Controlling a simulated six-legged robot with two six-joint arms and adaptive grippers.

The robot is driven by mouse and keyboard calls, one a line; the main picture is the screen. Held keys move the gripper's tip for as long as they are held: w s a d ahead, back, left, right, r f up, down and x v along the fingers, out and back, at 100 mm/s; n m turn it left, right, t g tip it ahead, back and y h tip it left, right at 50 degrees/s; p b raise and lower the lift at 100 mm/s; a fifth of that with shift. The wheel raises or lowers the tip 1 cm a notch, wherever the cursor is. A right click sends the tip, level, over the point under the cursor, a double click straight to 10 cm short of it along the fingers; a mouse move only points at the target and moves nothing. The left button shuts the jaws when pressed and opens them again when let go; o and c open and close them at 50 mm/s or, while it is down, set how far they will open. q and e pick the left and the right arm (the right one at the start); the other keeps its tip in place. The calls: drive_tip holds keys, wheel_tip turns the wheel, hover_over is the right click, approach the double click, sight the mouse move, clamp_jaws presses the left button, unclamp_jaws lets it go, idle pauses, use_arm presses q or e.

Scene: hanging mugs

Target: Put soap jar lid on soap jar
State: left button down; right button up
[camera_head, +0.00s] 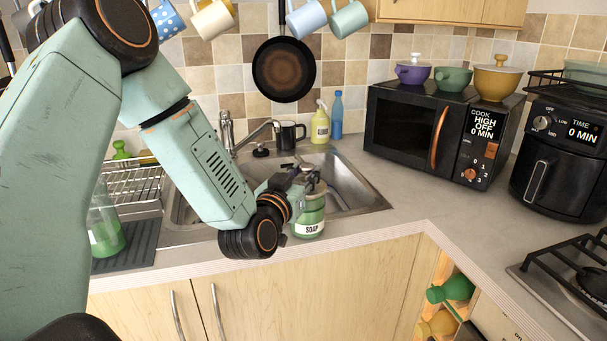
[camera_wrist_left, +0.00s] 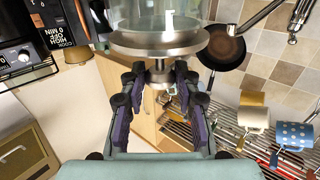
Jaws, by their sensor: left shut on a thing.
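The soap jar (camera_head: 309,213), green with a white SOAP label, stands upright at the front edge of the sink. My left gripper (camera_head: 294,178) is at the jar's top and partly hides it. In the left wrist view, which is upside down, my left gripper (camera_wrist_left: 159,76) is shut on the small knob of the silver soap jar lid (camera_wrist_left: 158,43). The clear glass of the jar (camera_wrist_left: 150,12) shows right against the lid. The lid looks level over the jar's mouth; I cannot tell whether it is fully seated. My right gripper is not in view.
The metal sink (camera_head: 350,190) lies behind the jar, with a faucet (camera_head: 228,133) and a black mug (camera_head: 290,135) beyond. A dish rack (camera_head: 135,185) and a green bottle (camera_head: 106,230) are at left. A microwave (camera_head: 430,130) stands right; the counter before it is clear.

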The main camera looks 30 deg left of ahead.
use_arm(q)
drive_tip(key=shift+f+b, duration=0.4)
drive_tip(key=shift+f, duration=0.15)
drive_tip(key=c, duration=0.9)
unclamp_jaws()
drive_tip(key=shift+o, duration=0.4)
drive_tip(key=shift+o, duration=1.2)
drive_tip(key=s+d, duration=0.1)
drive_tip(key=s, duration=0.6)
drive_tip(key=shift+s+d, duration=0.2)
drive_tip(key=shift+d, duration=0.05)
